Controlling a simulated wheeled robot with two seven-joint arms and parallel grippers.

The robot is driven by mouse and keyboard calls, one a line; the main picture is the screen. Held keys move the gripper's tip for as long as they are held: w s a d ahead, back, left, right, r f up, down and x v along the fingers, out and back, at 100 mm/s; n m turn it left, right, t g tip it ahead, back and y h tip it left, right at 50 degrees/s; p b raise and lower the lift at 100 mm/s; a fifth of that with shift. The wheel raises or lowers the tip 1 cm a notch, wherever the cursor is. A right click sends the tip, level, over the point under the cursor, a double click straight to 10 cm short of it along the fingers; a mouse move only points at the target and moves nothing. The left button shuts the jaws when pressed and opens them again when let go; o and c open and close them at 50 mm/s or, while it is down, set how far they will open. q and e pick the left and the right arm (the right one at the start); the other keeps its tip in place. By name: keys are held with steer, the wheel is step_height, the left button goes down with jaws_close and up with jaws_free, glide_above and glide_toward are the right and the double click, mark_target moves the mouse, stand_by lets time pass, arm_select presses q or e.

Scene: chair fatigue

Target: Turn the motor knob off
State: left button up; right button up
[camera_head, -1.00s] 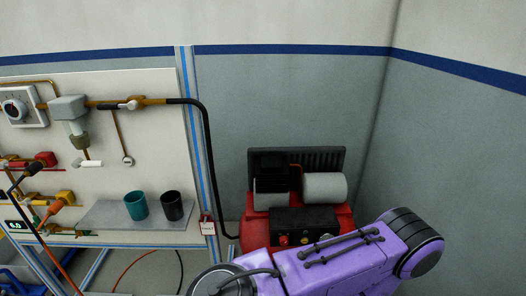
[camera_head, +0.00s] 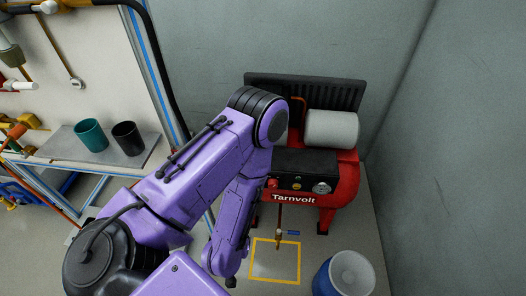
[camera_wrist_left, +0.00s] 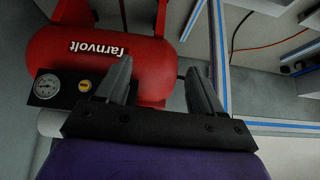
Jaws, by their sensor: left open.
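The red Tarnvolt compressor (camera_head: 340,190) stands on the floor by the wall. Its dark control panel (camera_head: 308,167) carries a round gauge (camera_head: 322,187) and a small yellow part (camera_head: 296,186). My purple left arm crosses in front of the panel's left end, so I cannot make out the motor knob clearly. In the left wrist view the gauge (camera_wrist_left: 47,87) and yellow part (camera_wrist_left: 84,86) lie left of my left gripper (camera_wrist_left: 158,72). Its two fingers are apart with nothing between them. The left finger hides part of the panel. My right gripper is out of view.
A blue drum with a pale lid (camera_head: 352,273) stands at the lower right. A yellow floor square (camera_head: 275,278) lies before the compressor. A teal cup (camera_head: 91,135) and black cup (camera_head: 128,138) stand on a shelf at left. Bare wall is behind.

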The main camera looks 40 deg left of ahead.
arm_select(q)
steer(key=w+d+f+t+y+b, duration=0.2)
steer(key=w+f+t+b, duration=0.35)
steer(key=w+b, duration=0.4)
steer(key=n+t+y+b, duration=0.25)
steer(key=y+b, duration=0.25)
steer(key=b, duration=0.8)
glide_toward(273, 187)
steer(key=shift+m+t, duration=0.25)
steer(key=shift+t, duration=0.05)
steer(key=b+x, duration=0.1)
steer(key=x, duration=0.7)
steer(key=shift+w+a+f+b, duration=0.2)
steer(key=shift+w+a+b, duration=0.1)
steer(key=shift+b, duration=0.1)
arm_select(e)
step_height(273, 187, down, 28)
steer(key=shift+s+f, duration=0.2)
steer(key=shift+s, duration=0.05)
